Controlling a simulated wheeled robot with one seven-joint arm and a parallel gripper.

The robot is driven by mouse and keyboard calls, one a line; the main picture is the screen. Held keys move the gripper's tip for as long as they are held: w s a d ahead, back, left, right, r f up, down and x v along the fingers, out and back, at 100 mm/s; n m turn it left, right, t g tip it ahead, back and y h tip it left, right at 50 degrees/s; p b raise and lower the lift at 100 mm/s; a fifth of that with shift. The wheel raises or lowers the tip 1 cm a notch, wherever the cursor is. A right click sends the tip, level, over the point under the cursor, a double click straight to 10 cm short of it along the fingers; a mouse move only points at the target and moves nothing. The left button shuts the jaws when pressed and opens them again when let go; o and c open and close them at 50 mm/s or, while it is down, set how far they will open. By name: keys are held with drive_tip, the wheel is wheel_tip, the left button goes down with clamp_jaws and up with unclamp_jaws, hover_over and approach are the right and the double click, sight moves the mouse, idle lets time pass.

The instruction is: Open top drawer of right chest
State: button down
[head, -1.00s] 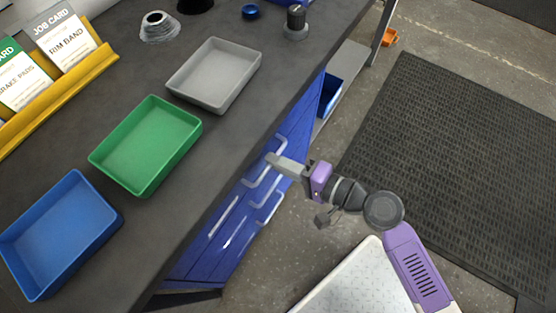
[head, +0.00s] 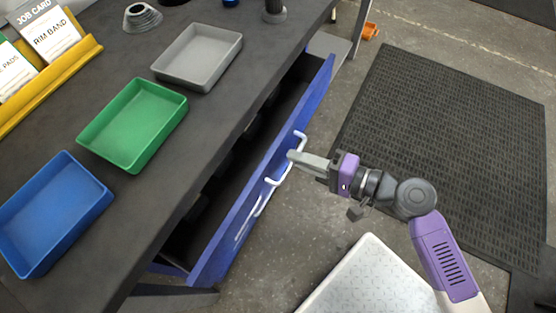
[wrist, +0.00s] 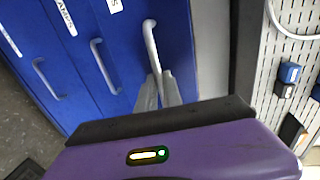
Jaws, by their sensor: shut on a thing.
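The blue chest (wrist: 85,45) sits under the workbench, with white bar handles on its drawer fronts. Its top drawer (head: 265,170) stands well out from under the bench top, and the dark inside shows in the head view. My gripper (head: 292,156) is at the front of this drawer, its fingers shut on the white handle (head: 277,180). In the wrist view the gripper fingers (wrist: 158,92) close around the lower part of the top drawer handle (wrist: 150,45). Lower drawer handles (wrist: 103,65) show to the left of it there. The drawer's contents are mostly hidden.
The dark bench top (head: 60,125) carries a blue tray (head: 50,215), a green tray (head: 133,125) and a grey tray (head: 198,55). A black mat (head: 450,150) covers the floor at right. A pegboard (wrist: 295,60) shows in the wrist view.

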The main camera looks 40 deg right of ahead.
drive_tip(key=f+v, duration=0.3)
drive_tip(key=v, duration=1.1)
drive_tip(key=shift+s+d+b, duration=0.2)
drive_tip(key=shift+s+b, duration=0.15)
drive_tip(key=shift+s, duration=0.25)
drive_tip(key=c, duration=1.5)
unclamp_jaws()
drive_tip(key=p+v, duration=0.1)
drive_tip(key=v, duration=0.6)
drive_tip(key=shift+s+d+r, duration=0.1)
drive_tip(key=shift+s+d, duration=0.05)
drive_tip(key=shift+s, duration=0.2)
